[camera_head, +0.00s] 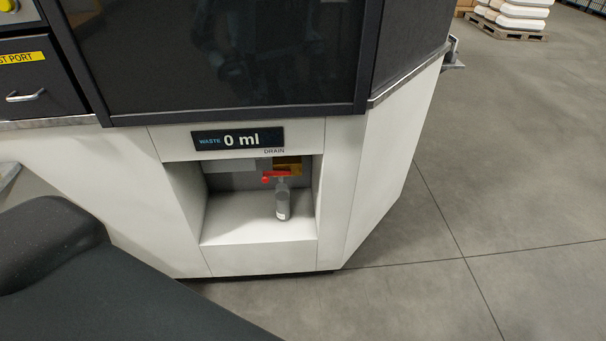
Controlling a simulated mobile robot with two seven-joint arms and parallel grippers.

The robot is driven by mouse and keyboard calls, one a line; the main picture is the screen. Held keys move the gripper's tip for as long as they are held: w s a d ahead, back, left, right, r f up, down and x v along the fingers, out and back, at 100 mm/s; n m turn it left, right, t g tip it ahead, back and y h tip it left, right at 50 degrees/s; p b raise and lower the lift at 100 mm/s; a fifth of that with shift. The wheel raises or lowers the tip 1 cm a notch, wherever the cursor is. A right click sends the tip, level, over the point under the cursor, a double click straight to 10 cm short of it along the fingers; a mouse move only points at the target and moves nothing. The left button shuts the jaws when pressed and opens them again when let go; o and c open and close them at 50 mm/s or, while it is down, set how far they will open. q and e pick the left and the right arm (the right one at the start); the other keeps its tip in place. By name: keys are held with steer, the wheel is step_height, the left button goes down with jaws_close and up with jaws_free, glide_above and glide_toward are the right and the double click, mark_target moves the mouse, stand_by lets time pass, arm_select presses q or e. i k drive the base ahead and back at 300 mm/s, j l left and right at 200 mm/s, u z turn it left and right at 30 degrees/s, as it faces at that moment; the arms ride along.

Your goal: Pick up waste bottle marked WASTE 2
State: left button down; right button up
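A small grey bottle (283,204) with a pale label stands upright in a white recess low in the machine front. The label is too small to read, so I cannot tell whether it says WASTE 2. A red drain valve handle (277,174) sits right above the bottle, below the word DRAIN. I cannot tell whether the bottle's top touches the valve. Neither of my grippers is in view.
A display (238,139) above the recess reads WASTE 0 ml. The recess floor (235,226) around the bottle is clear. A drawer (30,85) is at upper left. Pallets with white sacks (515,15) stand far back right. Open grey floor (480,190) lies to the right.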

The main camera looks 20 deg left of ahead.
mark_target(282, 192)
steer(key=i+j+u, duration=0.3)
steer(key=u, duration=0.2)
steer(key=i+u, duration=0.45)
steer(key=i+j, duration=0.05)
steer(key=i, duration=0.05)
